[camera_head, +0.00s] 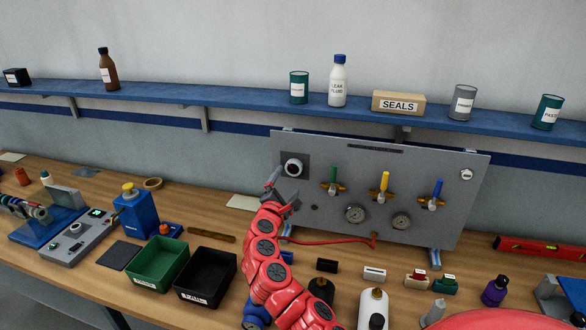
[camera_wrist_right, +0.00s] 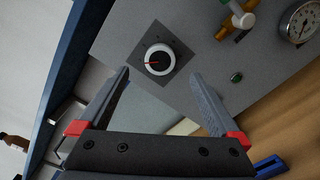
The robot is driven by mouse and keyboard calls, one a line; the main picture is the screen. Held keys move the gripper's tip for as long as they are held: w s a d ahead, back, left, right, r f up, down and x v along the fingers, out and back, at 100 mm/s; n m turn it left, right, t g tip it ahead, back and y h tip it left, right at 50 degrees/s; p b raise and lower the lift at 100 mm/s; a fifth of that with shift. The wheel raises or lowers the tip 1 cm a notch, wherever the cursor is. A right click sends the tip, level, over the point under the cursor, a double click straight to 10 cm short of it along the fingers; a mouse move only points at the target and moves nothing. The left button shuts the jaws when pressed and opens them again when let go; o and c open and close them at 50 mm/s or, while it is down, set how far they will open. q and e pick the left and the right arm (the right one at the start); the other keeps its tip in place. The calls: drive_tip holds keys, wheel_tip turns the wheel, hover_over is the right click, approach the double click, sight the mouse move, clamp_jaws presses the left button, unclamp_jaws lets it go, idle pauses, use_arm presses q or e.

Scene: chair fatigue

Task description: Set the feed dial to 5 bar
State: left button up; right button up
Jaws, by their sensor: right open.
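The feed dial (camera_head: 294,166) is a round white-rimmed knob with a dark centre on a dark square plate, at the upper left of the grey panel (camera_head: 330,160). In the right wrist view the dial (camera_wrist_right: 159,60) shows a red pointer aimed left in the picture; the scale marks are too small to read. My right gripper (camera_head: 283,188) is open and empty, just below and left of the dial. In the right wrist view its fingers (camera_wrist_right: 160,75) stand apart on either side of the dial, seemingly short of it. My left gripper is not in view.
Three valves with green (camera_head: 334,175), yellow (camera_head: 384,181) and blue (camera_head: 437,188) handles sit right of the dial. Two gauges (camera_head: 355,213) are below them. A green bin (camera_head: 158,263) and a black bin (camera_head: 206,276) stand left of my right arm. Bottles crowd the bench front.

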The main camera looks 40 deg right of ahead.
sight(294, 168)
drive_tip(key=x, duration=0.6)
drive_tip(key=shift+d+f+p, duration=0.1)
drive_tip(key=shift+d+p, duration=0.05)
drive_tip(key=shift+p, duration=0.15)
drive_tip(key=shift+w+d, duration=0.4)
drive_tip(key=shift+w, duration=0.2)
